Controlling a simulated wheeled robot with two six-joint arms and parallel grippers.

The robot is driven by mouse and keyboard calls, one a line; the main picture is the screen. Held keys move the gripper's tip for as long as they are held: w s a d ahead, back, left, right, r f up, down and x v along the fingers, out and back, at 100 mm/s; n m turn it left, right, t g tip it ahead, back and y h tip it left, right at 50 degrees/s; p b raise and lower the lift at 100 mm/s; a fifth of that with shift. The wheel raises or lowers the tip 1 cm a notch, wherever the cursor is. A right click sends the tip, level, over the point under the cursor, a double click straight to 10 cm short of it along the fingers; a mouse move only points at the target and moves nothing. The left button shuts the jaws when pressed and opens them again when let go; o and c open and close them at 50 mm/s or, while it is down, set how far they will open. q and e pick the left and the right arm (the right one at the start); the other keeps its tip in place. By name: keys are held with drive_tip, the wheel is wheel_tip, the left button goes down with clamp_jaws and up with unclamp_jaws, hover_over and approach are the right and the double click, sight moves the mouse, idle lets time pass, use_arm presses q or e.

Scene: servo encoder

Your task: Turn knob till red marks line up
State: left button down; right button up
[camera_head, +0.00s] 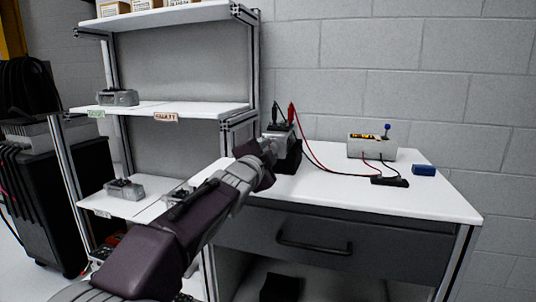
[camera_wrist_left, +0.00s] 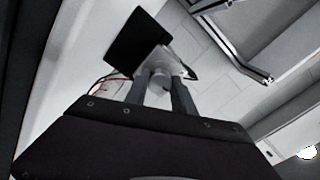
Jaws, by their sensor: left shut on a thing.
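My left gripper (camera_head: 268,150) reaches the left end of the white table, against a grey device with a black body (camera_head: 289,158). The gripper and arm hide much of that device. In the left wrist view, my left gripper (camera_wrist_left: 160,90) is shut on a pale grey part, which appears to be the knob (camera_wrist_left: 161,66). A flat black panel (camera_wrist_left: 136,42) stands just beyond the fingers. I cannot make out any red marks in either view. My right gripper is not in view.
On the white table (camera_head: 410,200) stand a pale box with a blue-topped lever (camera_head: 370,146), a black block (camera_head: 390,181) and a blue block (camera_head: 424,170). Red and black wires run across the tabletop. A shelf rack (camera_head: 200,108) stands to the left. The table's front is clear.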

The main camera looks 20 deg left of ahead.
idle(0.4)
use_arm(q)
drive_tip(key=c, duration=1.1)
unclamp_jaws()
drive_tip(key=shift+o, duration=0.2)
drive_tip(key=shift+s, duration=0.1)
drive_tip(key=s, duration=0.9)
drive_tip(key=shift+a+p, duration=0.15)
drive_tip(key=shift+p, duration=0.15)
drive_tip(key=shift+f, duration=0.1)
